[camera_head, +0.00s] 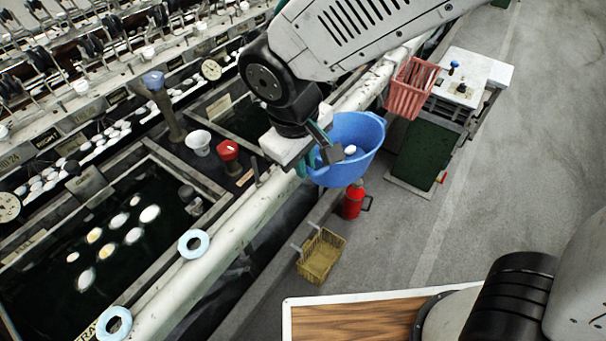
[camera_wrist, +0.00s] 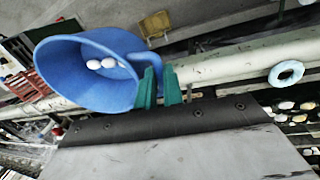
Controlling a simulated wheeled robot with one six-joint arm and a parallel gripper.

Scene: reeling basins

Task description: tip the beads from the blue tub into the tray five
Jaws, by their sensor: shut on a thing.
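The blue tub (camera_head: 345,133) is held up beside the machine's white front rail, above the floor. It also shows in the wrist view (camera_wrist: 78,78), tilted with its mouth partly towards the camera. A few small white rounded pieces, the likely beads (camera_wrist: 108,63), lie inside; one shows in the head view (camera_head: 350,150). I cannot make out a tray marked five. A dark water basin (camera_head: 170,180) with white and yellowish ovals lies at left.
Two pale blue rings (camera_head: 194,244) (camera_head: 115,323) sit on the rail. A white cup (camera_head: 198,141) and red knob (camera_head: 228,150) stand near the basins. A red basket (camera_head: 411,88), red flask (camera_head: 354,199) and yellow basket (camera_head: 321,257) are nearby. Open floor lies right.

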